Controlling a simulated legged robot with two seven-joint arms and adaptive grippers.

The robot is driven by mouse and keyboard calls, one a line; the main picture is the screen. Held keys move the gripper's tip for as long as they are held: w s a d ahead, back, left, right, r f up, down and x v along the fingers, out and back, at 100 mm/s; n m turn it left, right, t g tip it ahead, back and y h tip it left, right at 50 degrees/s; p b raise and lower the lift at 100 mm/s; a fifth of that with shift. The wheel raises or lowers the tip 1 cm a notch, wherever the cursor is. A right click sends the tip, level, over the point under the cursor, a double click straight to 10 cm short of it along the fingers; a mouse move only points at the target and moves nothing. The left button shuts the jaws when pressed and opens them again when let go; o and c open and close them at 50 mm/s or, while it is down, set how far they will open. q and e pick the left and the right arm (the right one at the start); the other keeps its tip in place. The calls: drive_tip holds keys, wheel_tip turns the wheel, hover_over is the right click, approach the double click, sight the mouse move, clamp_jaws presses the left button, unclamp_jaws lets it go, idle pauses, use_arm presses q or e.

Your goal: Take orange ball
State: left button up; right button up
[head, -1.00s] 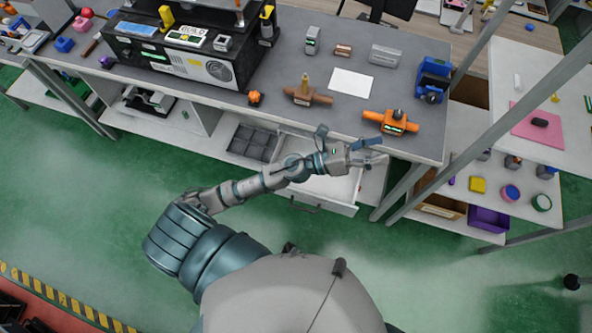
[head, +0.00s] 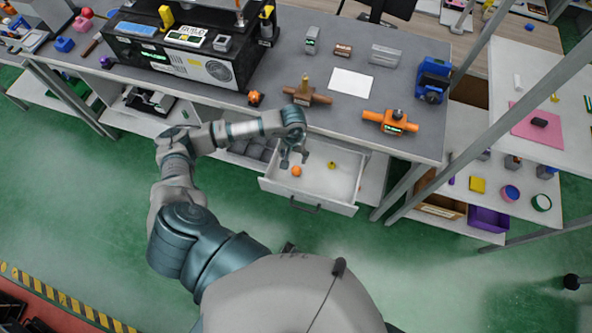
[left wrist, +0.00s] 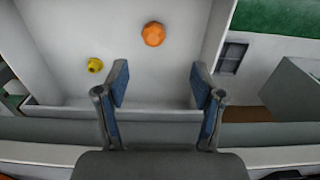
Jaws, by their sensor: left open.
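The orange ball (head: 296,171) lies in the open white drawer (head: 335,203), near its left side. It also shows in the left wrist view (left wrist: 153,34), beyond and between the fingertips. My left gripper (head: 293,160) points down over the drawer's left back part, just above the ball in the head view. In the left wrist view the left gripper (left wrist: 158,90) has its two blue-padded fingers spread apart with nothing between them. My right gripper is not in view.
A small yellow object (head: 331,165) lies in the drawer, right of the ball. The drawer walls surround both. The grey table top (head: 225,103) overhangs behind, with an orange lever fixture (head: 391,122) and a brown one (head: 307,95).

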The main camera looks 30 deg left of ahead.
sight(296, 170)
use_arm(q)
wheel_tip(296, 170, down, 6)
drive_tip(key=shift+d+f, duration=0.15)
drive_tip(key=shift+f, duration=0.05)
drive_tip(key=f, duration=0.5)
drive_tip(key=shift+d, duration=0.35)
drive_tip(key=c, duration=1)
